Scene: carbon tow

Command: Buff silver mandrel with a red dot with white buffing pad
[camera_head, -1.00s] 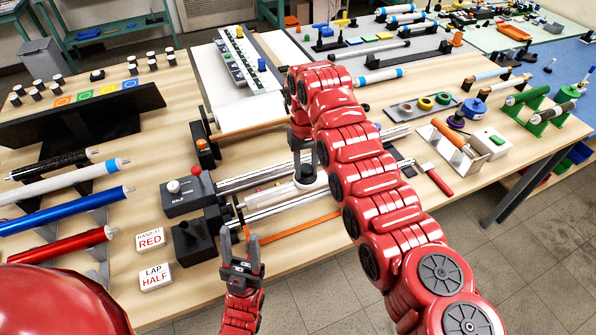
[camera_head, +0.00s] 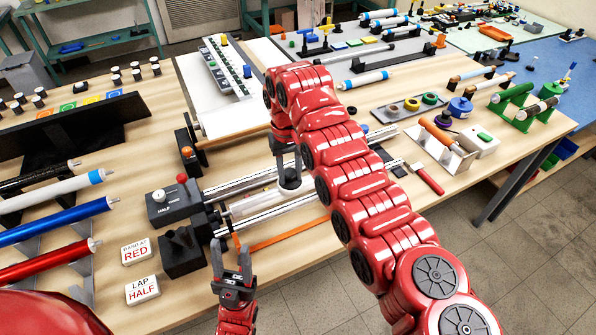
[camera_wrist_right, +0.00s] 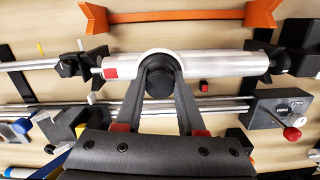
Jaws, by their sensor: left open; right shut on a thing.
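The silver mandrel (camera_wrist_right: 225,65) lies level between two dark end holders in the right wrist view, with a red mark (camera_wrist_right: 110,73) near its left end. In the head view the mandrel (camera_head: 258,202) lies in the bench machine. The white buffing pad (camera_wrist_right: 145,55), with a dark round knob, sits on the mandrel near the red-marked end. My right gripper (camera_wrist_right: 160,85) is shut on the pad's knob; it also shows from above in the head view (camera_head: 288,172). Fingers partly hide pad and mandrel. My left gripper (camera_head: 233,262) is open and empty in front of the machine.
The machine has a grey control box (camera_head: 172,202) with a red knob. Signs read "HAND AT RED" (camera_head: 137,251) and "LAP HALF" (camera_head: 142,289). Coloured tubes (camera_head: 50,232) lie on a rack at left. An orange bar (camera_wrist_right: 180,15) runs beside the mandrel. A red-handled brush (camera_head: 428,178) lies right.

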